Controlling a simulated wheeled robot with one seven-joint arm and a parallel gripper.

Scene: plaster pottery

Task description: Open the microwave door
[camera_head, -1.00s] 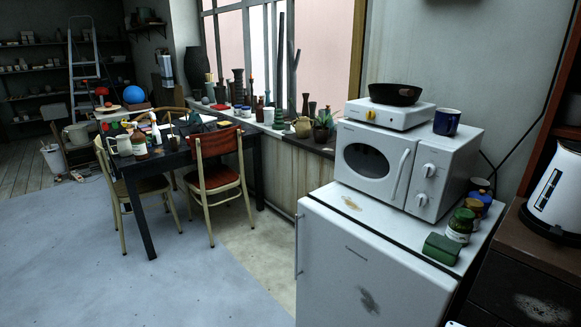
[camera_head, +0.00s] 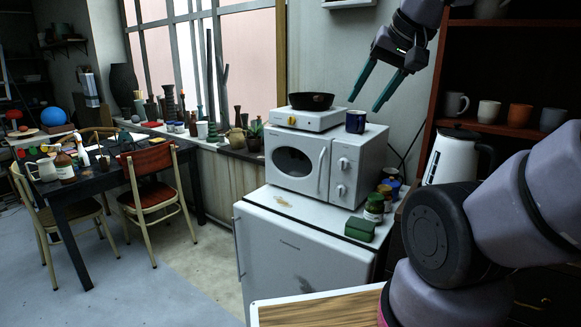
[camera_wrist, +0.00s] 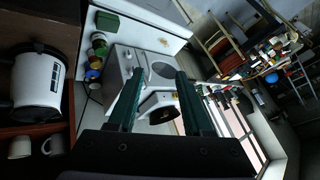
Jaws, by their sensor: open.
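The white microwave (camera_head: 325,166) stands on a low white fridge, and its door looks shut. The door has a dark oval window (camera_head: 293,161) and a vertical handle (camera_head: 321,170) on its right side, left of two knobs. My gripper (camera_head: 364,104) is open and empty, with two dark green fingers pointing down, and appears in the picture above and to the right of the microwave. In the wrist view, the microwave (camera_wrist: 121,62) shows beyond and partly between the fingers, tilted in the picture; the fingers hide part of it.
A hot plate (camera_head: 303,119) with a dark pan (camera_head: 311,101) and a blue mug (camera_head: 355,122) sit on the microwave. Jars (camera_head: 374,208) and a green box (camera_head: 359,229) are right of it on the fridge (camera_head: 300,248). A kettle (camera_head: 452,157) and shelf are farther right.

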